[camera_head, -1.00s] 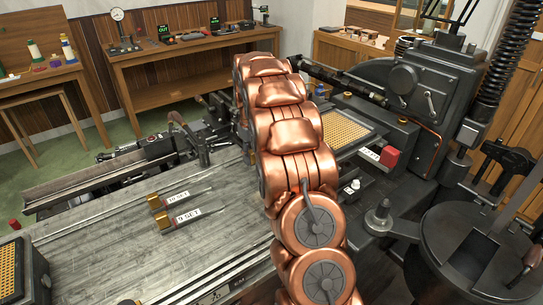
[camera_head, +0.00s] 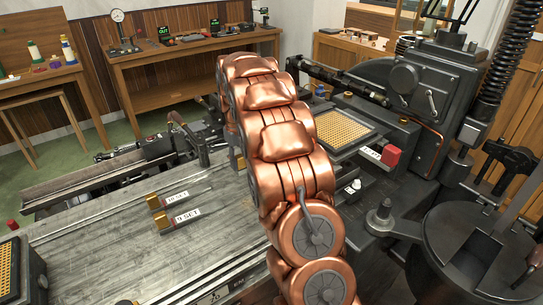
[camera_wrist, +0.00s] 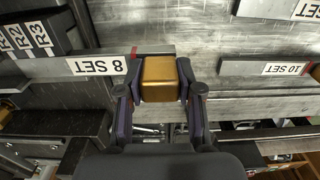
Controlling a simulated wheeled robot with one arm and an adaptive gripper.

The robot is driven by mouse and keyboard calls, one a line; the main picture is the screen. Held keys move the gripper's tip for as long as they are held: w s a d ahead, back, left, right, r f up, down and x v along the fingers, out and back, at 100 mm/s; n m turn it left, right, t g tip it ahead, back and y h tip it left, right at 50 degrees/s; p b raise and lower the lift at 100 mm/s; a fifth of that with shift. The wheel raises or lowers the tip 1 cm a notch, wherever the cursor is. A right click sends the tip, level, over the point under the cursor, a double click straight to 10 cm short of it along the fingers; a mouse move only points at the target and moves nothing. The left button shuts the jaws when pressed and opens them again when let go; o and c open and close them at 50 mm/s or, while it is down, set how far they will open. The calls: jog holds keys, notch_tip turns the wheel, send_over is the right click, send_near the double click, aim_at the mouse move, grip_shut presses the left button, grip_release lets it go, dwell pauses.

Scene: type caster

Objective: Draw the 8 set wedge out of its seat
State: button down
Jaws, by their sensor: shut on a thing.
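The 8 set wedge shows in the wrist view as a grey bar with a white "8 SET" label (camera_wrist: 97,66), upside down in the picture. Its brass head (camera_wrist: 160,78) is at the bar's right end, with a thin red mark beside the joint. My gripper (camera_wrist: 159,91) is shut on the brass head, one finger at each side. I cannot tell from this view how much of the bar sits in its seat. In the head view my copper arm hides the gripper and this wedge.
The 10 set wedge (camera_head: 170,200) and 9 set wedge (camera_head: 176,219) lie on the grey bench (camera_head: 110,255), left of my arm. The 10 set label (camera_wrist: 287,69) is right of my gripper in the wrist view. A dark numbered block (camera_wrist: 35,36) is at upper left there.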

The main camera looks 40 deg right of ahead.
jog(key=shift+w+a+b, duration=0.15)
jog(key=shift+a+b, duration=0.25)
jog(key=shift+a, duration=1.55)
jog(key=shift+w+a+b, duration=0.1)
jog(key=shift+a+b, duration=0.3)
jog(key=shift+a, duration=1.7)
jog(key=shift+r, duration=0.15)
